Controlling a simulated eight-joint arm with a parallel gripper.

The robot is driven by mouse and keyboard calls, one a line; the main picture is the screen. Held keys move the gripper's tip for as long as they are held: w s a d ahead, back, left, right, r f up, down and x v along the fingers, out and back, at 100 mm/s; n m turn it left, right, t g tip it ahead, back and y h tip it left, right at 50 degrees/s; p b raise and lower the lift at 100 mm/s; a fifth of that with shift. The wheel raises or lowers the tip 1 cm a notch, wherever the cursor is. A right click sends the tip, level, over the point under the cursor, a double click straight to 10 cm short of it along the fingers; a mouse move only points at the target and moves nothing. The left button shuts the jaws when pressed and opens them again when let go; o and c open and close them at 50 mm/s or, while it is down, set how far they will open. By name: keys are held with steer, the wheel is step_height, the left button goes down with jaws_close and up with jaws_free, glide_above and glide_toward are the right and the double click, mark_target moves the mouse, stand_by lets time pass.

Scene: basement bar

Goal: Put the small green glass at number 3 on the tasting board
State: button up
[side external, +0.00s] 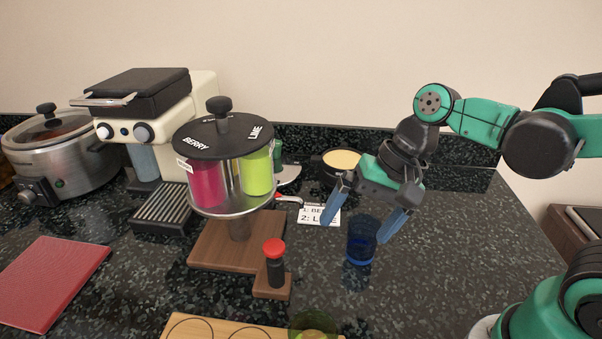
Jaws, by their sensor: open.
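A small green glass (314,321) is at the bottom edge, partly cut off, over the right part of the tasting board. I cannot tell whether it stands on the board or in front of it. The light wooden tasting board (255,335) shows only its far strip, with parts of circles drawn on it; no numbers are legible. My gripper (359,223) is open, pointing down, well behind the green glass. Its fingertips are on either side of a dark blue glass (361,243) in the picture; contact cannot be told.
A two-chamber dispenser (238,230) marked BERRY and LIME stands on a wooden base, with a red-topped lever (275,252) in front. A small card (318,214) and a pan (342,160) are behind. A red mat (50,283) lies left. The counter right of the blue glass is clear.

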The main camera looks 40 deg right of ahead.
steer(key=w+d+r+n+t+h, duration=0.1)
steer(key=w+d+n+t+h, duration=0.1)
steer(key=d+n+t+h, duration=0.2)
steer(key=d+n, duration=0.2)
steer(key=n, duration=0.1)
steer(key=shift+r+t, duration=0.25)
steer(key=shift+t, duration=0.15)
steer(key=shift+a, duration=0.1)
stand_by(0.4)
